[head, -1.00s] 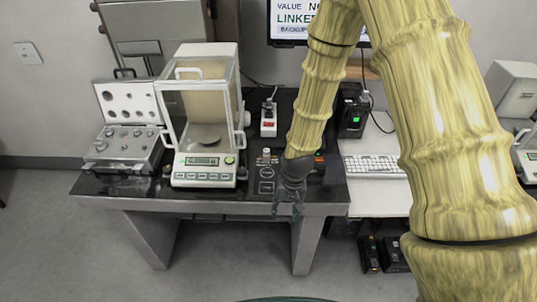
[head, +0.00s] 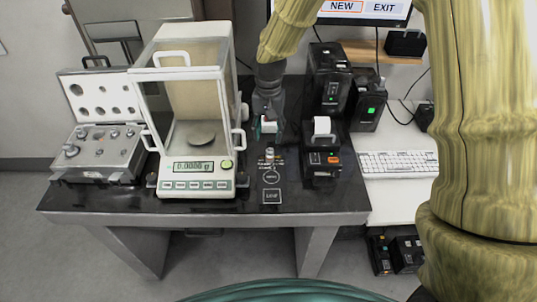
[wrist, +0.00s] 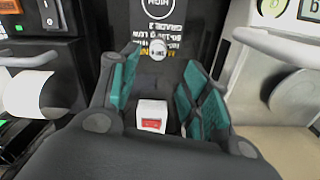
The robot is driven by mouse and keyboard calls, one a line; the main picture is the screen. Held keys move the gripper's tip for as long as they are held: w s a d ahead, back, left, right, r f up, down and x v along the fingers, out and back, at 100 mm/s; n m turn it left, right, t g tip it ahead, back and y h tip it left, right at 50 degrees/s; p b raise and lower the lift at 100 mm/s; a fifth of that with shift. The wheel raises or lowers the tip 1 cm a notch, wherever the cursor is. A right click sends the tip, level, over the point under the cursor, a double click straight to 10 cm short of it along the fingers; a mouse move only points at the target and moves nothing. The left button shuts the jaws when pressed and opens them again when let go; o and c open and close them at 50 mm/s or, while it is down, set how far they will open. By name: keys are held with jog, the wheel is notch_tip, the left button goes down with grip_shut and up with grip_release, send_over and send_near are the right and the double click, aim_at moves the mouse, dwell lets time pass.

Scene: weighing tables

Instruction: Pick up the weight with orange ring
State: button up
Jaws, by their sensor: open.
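My gripper (head: 267,131) points down behind the weight in the head view. In the wrist view my gripper (wrist: 158,78) has its two teal-padded fingers apart, with nothing held.
A glass-walled balance (head: 196,188) stands left of the weight, and a small printer (head: 321,160) stands right. An open weight case (head: 100,150) holds several weights at far left.

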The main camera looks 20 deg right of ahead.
aim_at(270, 150)
jog(key=shift+d+f, duration=0.15)
jog(key=shift+f, duration=0.75)
jog(key=shift+s+f, duration=0.15)
jog(key=shift+f, duration=0.05)
jog(key=shift+s+f+p, duration=0.15)
jog(key=shift+f+p, duration=0.3)
jog(key=shift+f, duration=0.85)
jog(key=shift+s+f+p, duration=0.1)
jog(key=shift+f+p, duration=0.3)
jog(key=shift+f, duration=0.9)
grip_shut()
